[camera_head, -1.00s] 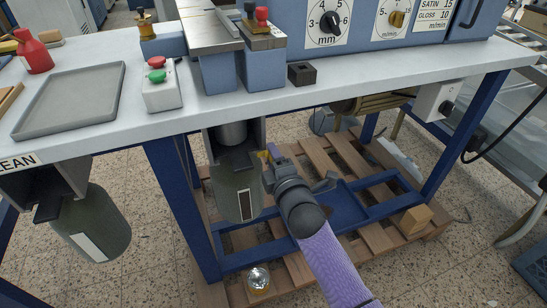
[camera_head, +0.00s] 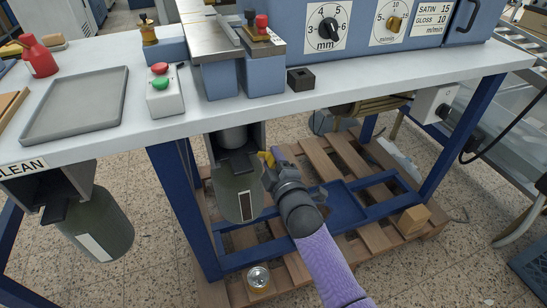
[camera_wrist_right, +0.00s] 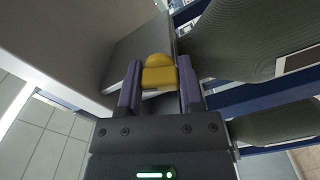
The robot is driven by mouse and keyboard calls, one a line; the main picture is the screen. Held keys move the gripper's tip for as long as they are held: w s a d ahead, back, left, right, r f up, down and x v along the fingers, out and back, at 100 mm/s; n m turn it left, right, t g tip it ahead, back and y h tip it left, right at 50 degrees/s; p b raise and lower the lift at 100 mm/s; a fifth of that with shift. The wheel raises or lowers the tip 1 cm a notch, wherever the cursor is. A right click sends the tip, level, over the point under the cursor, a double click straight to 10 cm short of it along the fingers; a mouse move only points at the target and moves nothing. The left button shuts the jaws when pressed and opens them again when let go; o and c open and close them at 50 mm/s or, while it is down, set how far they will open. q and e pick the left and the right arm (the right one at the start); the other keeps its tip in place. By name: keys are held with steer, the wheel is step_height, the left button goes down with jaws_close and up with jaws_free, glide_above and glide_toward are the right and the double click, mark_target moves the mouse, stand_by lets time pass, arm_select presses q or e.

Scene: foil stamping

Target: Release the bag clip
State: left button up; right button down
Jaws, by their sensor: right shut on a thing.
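A dark green bag (camera_head: 226,196) with a pale-edged label hangs under the table's front edge from a grey holder. The yellow bag clip (camera_head: 267,157) is at the right side of the bag's top. My right gripper (camera_head: 270,161) is beside the bag, its fingers mostly hidden by its own wrist. In the right wrist view the gripper (camera_wrist_right: 160,84) has its two purple-grey fingers shut on the yellow clip (camera_wrist_right: 158,62), with green bag fabric (camera_wrist_right: 245,40) close on the right. My left gripper is not in view.
A second green bag (camera_head: 102,225) hangs at the left. A blue table leg (camera_head: 187,212) stands left of the near bag. A wooden pallet (camera_head: 322,160) and a can (camera_head: 259,278) are below. The white tabletop (camera_head: 350,93) overhangs my right gripper.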

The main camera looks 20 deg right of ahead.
steer(key=m+p, duration=0.1)
steer(key=m, duration=0.1)
steer(key=shift+m, duration=1.3)
steer(key=m+p, duration=0.2)
steer(key=m, duration=0.4)
steer(key=shift+m, duration=0.8)
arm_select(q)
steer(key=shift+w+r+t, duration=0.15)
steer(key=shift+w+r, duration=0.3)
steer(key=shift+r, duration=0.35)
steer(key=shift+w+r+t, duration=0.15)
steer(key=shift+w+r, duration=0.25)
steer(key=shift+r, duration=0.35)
arm_select(e)
steer(key=shift+m, duration=0.5)
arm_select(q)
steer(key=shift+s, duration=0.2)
arm_select(e)
steer(key=shift+f, duration=0.1)
steer(key=c, duration=0.6)
jaws_free()
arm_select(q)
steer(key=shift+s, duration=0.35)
arm_select(e)
steer(key=o, duration=0.4)
steer(key=shift+c, duration=0.2)
